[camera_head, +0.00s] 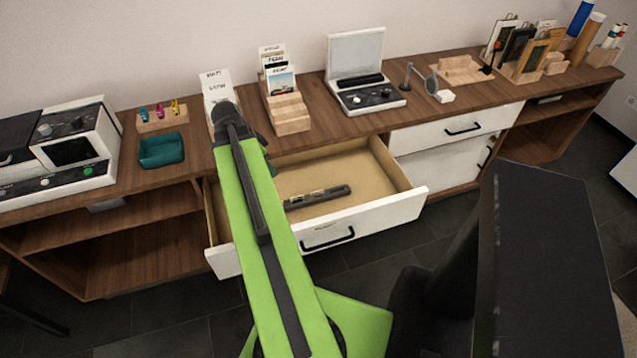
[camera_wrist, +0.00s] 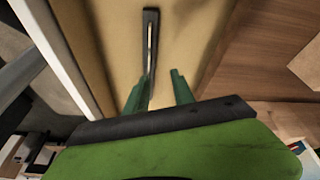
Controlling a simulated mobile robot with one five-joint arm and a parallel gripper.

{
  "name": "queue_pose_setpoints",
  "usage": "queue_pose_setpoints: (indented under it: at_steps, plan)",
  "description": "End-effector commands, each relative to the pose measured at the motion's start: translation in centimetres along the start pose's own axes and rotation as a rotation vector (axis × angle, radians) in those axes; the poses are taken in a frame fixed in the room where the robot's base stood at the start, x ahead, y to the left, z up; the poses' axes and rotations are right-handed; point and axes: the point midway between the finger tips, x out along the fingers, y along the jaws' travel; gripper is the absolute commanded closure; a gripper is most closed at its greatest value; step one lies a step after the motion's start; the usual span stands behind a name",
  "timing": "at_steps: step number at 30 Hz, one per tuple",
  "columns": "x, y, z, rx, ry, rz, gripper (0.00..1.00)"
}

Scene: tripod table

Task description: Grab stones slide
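I cannot make out which thing is the stones slide; no label reading "stones" is legible. An open drawer (camera_head: 371,205) holds a long dark bar (camera_head: 317,197) with a lighter strip along it. The bar also shows in the wrist view (camera_wrist: 150,38), lying on the drawer floor. My gripper (camera_wrist: 163,75) is open, its two green fingers apart with nothing visible between them. It is over the drawer, with the bar ahead of and partly behind the left finger. In the head view my green arm hides most of the gripper.
On the wooden cabinet top stand labelled cards (camera_head: 216,87), a wooden holder with cards (camera_head: 288,113), a white device with raised lid (camera_head: 367,97), a magnifier (camera_head: 431,84) and a teal tray (camera_head: 162,150). The drawer's white front (camera_head: 375,222) stands out from the cabinet.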

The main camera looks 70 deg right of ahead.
Motion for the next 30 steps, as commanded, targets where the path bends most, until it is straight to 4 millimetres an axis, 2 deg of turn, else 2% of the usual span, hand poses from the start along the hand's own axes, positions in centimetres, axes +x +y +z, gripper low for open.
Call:
queue_pose_setpoints:
  at_steps: [1,3,6,11,14,27,30]
  plan:
    - [0.4,1.2,-2.8,0.1,0.012,0.021,0.7]
    - [1.0,2.6,-5.5,0.211,0.029,0.042,0.7]
    - [1.6,3.7,-7.4,0.296,0.042,0.057,0.7]
    - [1.9,3.8,-7.6,0.314,0.045,0.059,0.7]
    - [2.9,3.8,-7.5,0.312,0.045,0.059,0.7]
    - [12.4,4.3,-7.4,0.31,0.045,0.059,0.7]
    - [13.9,4.4,-7.6,0.308,0.045,0.058,0.7]
